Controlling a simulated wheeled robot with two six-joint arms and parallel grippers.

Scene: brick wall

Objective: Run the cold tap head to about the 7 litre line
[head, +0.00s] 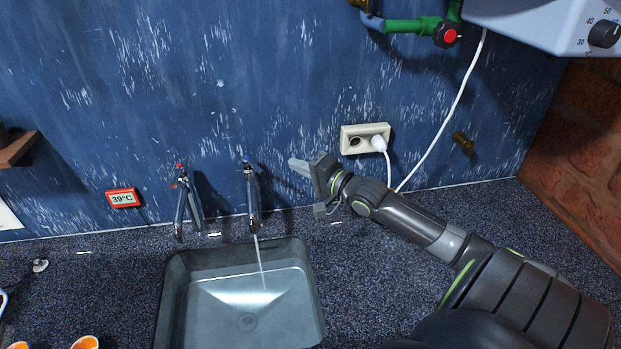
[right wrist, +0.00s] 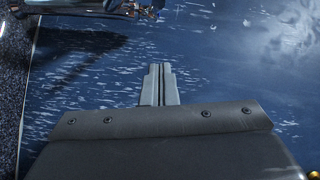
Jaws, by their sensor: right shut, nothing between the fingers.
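The cold tap (head: 252,195), with a blue mark on top, stands at the back of the sink. A thin stream of water (head: 260,262) runs from its spout into the sink (head: 174,305). The hot tap (head: 182,205), with a red mark, stands to its left. My right gripper (head: 293,162) is shut and empty, just right of the cold tap's top and apart from it. In the right wrist view its closed fingers (right wrist: 157,85) point toward a chrome tap part (right wrist: 120,8) at the top edge. My left gripper is not in view. No litre line can be made out.
A red display (head: 122,198) on the wall reads 39°C. A socket with a white plug (head: 378,142) is above my right arm. A white heater (head: 545,22) and a red-knobbed valve (head: 446,35) are at upper right. Orange-filled cups (head: 84,342) stand at lower left.

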